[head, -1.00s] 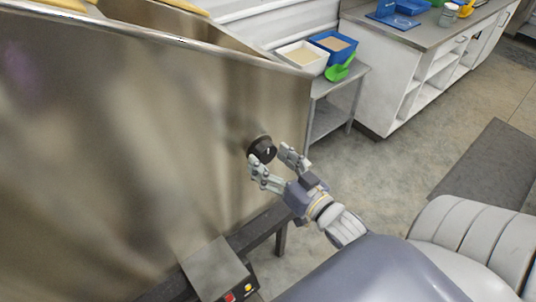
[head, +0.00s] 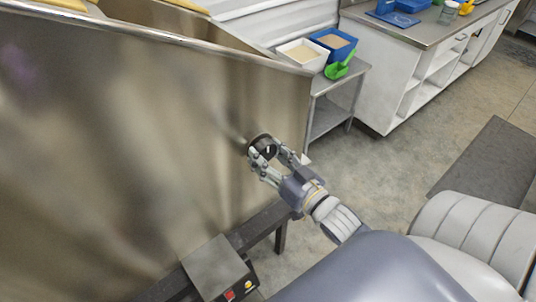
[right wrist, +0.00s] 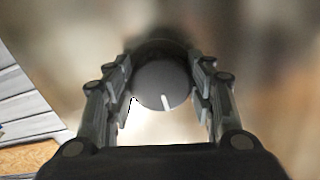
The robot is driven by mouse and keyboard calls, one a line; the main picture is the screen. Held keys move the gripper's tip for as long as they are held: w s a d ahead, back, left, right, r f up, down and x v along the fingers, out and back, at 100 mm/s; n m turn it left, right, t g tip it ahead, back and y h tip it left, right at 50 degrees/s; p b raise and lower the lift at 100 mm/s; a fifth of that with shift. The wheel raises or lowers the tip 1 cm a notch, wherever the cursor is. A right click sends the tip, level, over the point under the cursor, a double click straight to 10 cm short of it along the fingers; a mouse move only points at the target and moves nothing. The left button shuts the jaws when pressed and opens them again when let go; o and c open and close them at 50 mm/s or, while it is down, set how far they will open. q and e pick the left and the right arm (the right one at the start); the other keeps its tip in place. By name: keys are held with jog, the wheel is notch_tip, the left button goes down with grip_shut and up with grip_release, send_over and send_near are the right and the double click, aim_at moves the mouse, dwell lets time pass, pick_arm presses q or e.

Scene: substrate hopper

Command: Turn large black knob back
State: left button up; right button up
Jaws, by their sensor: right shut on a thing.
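The large black knob (head: 266,148) sits on the side wall of the steel hopper (head: 150,140), near its right edge. In the right wrist view the knob (right wrist: 162,86) shows a round dark face with a white mark pointing down and slightly right. My right gripper (head: 272,153) is at the knob, with one finger on either side of it. In the right wrist view my right gripper (right wrist: 166,92) is shut on the knob. The fingers partly cover the knob's sides. My left gripper is not in view.
A control box with a red button (head: 230,295) and a yellow one sits below the hopper. A steel side table holds a white tray (head: 302,68), a blue tray (head: 350,41) and a green scoop (head: 337,71).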

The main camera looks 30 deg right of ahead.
jog(key=shift+r+n+p, duration=0.15)
jog(key=shift+n+p, duration=0.6)
jog(key=shift+n, duration=0.25)
jog(key=n+p, duration=0.1)
jog(key=n, duration=0.1)
jog(key=shift+d+n, duration=0.1)
jog(key=shift+n, duration=0.2)
jog(key=n+p, duration=0.2)
jog(key=n, duration=0.3)
jog(key=shift+d, duration=0.1)
jog(key=o, duration=1.1)
jog(key=shift+c, duration=0.2)
